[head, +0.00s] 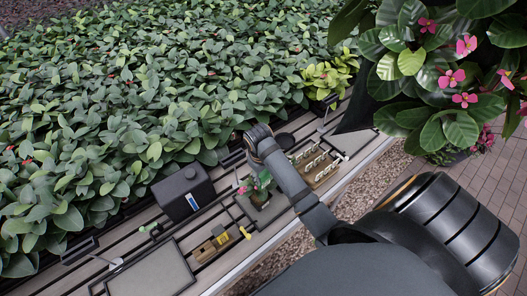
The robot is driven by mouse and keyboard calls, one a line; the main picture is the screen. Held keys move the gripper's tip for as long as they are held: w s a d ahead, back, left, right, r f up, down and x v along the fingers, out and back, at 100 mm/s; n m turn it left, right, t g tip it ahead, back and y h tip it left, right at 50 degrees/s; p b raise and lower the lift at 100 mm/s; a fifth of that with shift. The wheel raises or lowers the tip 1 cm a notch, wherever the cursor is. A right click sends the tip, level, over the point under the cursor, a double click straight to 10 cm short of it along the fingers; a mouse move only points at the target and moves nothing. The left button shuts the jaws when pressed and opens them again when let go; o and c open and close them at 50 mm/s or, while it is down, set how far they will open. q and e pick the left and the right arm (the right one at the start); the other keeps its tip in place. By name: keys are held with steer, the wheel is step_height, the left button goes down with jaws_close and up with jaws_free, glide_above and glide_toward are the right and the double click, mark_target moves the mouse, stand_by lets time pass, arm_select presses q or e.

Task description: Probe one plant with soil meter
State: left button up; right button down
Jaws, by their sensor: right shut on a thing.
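My right gripper (253,158) hangs over a small tray area on the slatted bench, its arm coming in from the lower right. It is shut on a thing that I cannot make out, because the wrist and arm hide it. Just beneath it stands a small plant with green leaves (264,181) and a pink bloom, in a tray (262,212). I cannot tell whether the held thing touches the plant or its soil. I cannot pick out the soil meter for certain. My left gripper is not in view.
A black box (183,191) stands left of the plant. A wooden holder (211,246) and a flat grey tray (152,272) lie nearer the front. A wooden rack with white pieces (316,166) is on the right. Dense leafy plants (150,90) fill the back.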

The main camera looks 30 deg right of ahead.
mark_target(263, 185)
steer(key=shift+d+r, duration=0.1)
steer(key=shift+d, duration=0.25)
steer(key=shift+s+a+r, duration=0.1)
steer(key=shift+s+r, duration=0.05)
steer(key=shift+s+a, duration=0.35)
steer(key=shift+a, duration=0.2)
steer(key=shift+f, duration=0.4)
steer(key=shift+w+d+f, duration=0.15)
steer(key=shift+f, duration=0.5)
steer(key=shift+w+d+f, duration=0.1)
steer(key=shift+d+f, duration=0.05)
steer(key=shift+f, duration=0.45)
steer(key=shift+a, duration=0.1)
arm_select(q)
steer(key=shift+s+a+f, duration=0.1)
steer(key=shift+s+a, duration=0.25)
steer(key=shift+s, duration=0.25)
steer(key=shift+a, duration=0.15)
arm_select(e)
steer(key=shift+s+a, duration=0.1)
